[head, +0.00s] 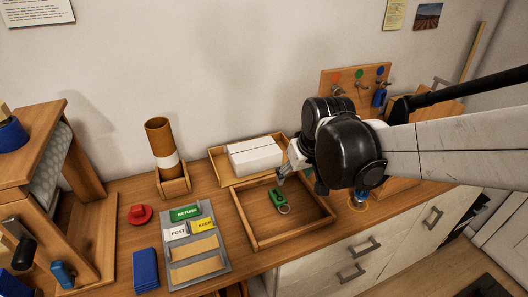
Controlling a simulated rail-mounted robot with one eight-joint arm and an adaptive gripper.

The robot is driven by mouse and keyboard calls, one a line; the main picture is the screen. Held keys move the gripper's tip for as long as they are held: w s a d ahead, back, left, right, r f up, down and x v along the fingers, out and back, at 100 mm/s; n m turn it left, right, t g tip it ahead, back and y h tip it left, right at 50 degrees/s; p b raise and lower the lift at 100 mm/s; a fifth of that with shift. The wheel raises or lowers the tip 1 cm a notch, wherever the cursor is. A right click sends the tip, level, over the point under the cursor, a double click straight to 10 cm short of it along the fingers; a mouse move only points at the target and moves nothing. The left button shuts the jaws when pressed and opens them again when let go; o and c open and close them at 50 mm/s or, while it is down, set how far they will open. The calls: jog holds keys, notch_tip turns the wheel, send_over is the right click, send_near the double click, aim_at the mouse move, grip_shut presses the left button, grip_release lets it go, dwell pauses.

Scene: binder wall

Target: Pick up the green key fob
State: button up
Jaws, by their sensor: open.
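The green key fob (276,196) lies in the shallow wooden tray (241,226) on the counter. A metal ring is attached at its lower right. My gripper (282,177) is at the tray's far side, just above and behind the fob. It is open, though its fingers are small and partly hidden by my dark wrist. I cannot tell whether a fingertip touches the fob.
A white box (255,157) sits in another wooden tray behind. A cardboard tube (160,141) stands to the left, near a red round object (140,214), a grey sorting board (222,262) and a blue block (146,269). A peg board (336,77) stands behind my arm.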

aim_at(278, 196)
jog(key=x, duration=0.5)
jog(key=a+b+x, duration=0.1)
jog(key=x, duration=0.4)
jog(key=b+x, duration=0.1)
jog(key=x, duration=0.4)
jog(key=shift+s+a, duration=0.15)
jog(key=shift+s, duration=0.05)
jog(key=c, duration=1.2)
